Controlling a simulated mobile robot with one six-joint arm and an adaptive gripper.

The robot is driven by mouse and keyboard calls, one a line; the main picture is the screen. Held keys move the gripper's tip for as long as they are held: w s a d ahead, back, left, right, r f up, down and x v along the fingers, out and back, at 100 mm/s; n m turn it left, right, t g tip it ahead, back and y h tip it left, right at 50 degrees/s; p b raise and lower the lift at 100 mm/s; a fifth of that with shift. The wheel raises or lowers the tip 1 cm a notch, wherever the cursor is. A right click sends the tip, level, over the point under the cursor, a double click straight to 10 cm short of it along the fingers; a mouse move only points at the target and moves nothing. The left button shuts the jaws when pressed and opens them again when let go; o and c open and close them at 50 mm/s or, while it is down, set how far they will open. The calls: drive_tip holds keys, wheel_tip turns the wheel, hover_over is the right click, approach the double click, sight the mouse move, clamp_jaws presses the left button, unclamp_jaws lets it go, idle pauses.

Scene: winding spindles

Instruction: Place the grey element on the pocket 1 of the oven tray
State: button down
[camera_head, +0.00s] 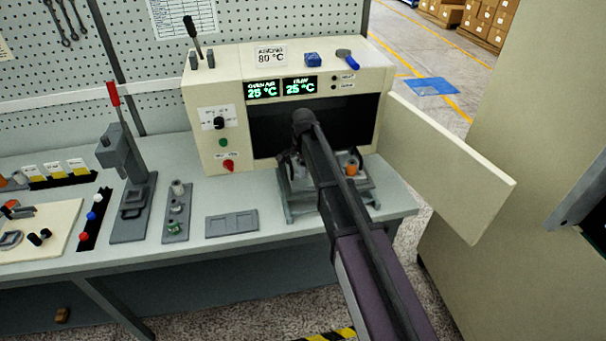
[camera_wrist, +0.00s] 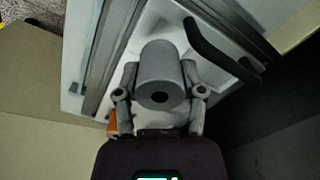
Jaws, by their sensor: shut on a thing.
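The grey element (camera_wrist: 160,70) is a cylinder with a dark hole in its end. In the wrist view my gripper (camera_wrist: 159,77) is shut on it, one finger on each side. In the head view my arm covers most of the gripper and the element. The grey oven tray (camera_head: 366,190) stands on a stand in front of the oven opening, partly behind my arm. An orange piece (camera_head: 351,168) shows at its right side. The gripper is over or near the tray. Pocket 1 cannot be made out, and I cannot tell whether the element touches the tray.
The oven (camera_head: 217,125) has a dark opening, and its door (camera_head: 450,165) stands open to the right. A black curved bar (camera_wrist: 215,48) lies close beside the element in the wrist view.

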sight(302, 173)
idle(0.3)
drive_tip(key=shift+w+a, duration=0.1)
drive_tip(key=shift+w, duration=0.45)
drive_tip(key=shift+w+f+b, duration=0.2)
drive_tip(key=shift+f+b, duration=0.1)
drive_tip(key=shift+b, duration=0.05)
drive_tip(key=shift+s+f+b, duration=0.1)
drive_tip(key=shift+f+b, duration=1.4)
drive_tip(key=shift+f, duration=0.15)
drive_tip(key=shift+c, duration=1)
unclamp_jaws()
wheel_tip(302, 173, up, 12)
drive_tip(key=p, duration=1.2)
